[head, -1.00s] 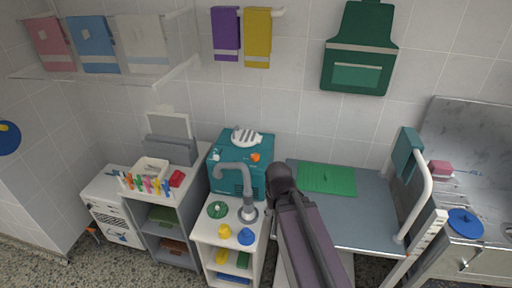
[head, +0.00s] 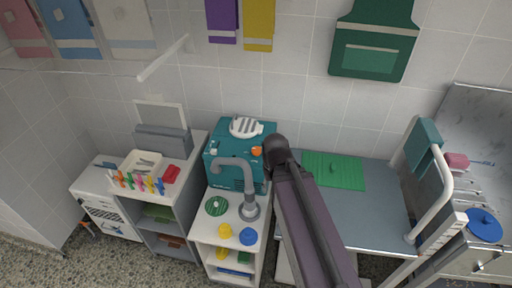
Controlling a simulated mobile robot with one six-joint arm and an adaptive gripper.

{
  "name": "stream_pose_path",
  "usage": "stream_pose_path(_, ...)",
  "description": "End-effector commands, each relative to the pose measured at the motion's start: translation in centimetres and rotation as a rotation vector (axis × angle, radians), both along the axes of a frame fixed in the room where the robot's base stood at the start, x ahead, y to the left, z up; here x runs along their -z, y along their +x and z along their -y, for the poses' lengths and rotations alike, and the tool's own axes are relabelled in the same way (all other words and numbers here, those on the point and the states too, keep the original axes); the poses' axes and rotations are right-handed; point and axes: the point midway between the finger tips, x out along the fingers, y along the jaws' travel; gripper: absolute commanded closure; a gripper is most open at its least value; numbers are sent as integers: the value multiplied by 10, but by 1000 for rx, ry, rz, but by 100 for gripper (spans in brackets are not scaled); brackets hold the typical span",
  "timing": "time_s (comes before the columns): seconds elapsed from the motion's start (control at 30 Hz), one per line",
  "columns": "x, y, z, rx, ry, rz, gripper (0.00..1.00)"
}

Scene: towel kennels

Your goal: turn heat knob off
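A teal box-shaped appliance (head: 223,178) stands against the tiled wall in the head view. It has a white slotted piece (head: 246,127) on top. An orange knob (head: 256,152) sits at its upper front right, and a small pale knob (head: 213,148) at its upper front left. No label tells which is the heat knob, and their settings are too small to read. My dark arm rises from the bottom, and its upper end shows close to the right of the orange knob. My gripper does not show.
A grey table (head: 380,215) with a green mat (head: 333,170) lies right. A tray (head: 142,163) and coloured pegs sit left.

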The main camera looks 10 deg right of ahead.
Motion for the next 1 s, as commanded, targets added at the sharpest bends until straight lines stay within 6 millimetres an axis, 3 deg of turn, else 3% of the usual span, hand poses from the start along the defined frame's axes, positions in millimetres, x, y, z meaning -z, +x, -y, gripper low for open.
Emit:
stream_pose_path(0.2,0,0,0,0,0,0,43)
stream_pose_path(0.33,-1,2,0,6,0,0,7)
stream_pose_path(0.53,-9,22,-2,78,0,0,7)
stream_pose_path(0.77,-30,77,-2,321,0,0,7)
stream_pose_path(1.0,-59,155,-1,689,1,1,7)
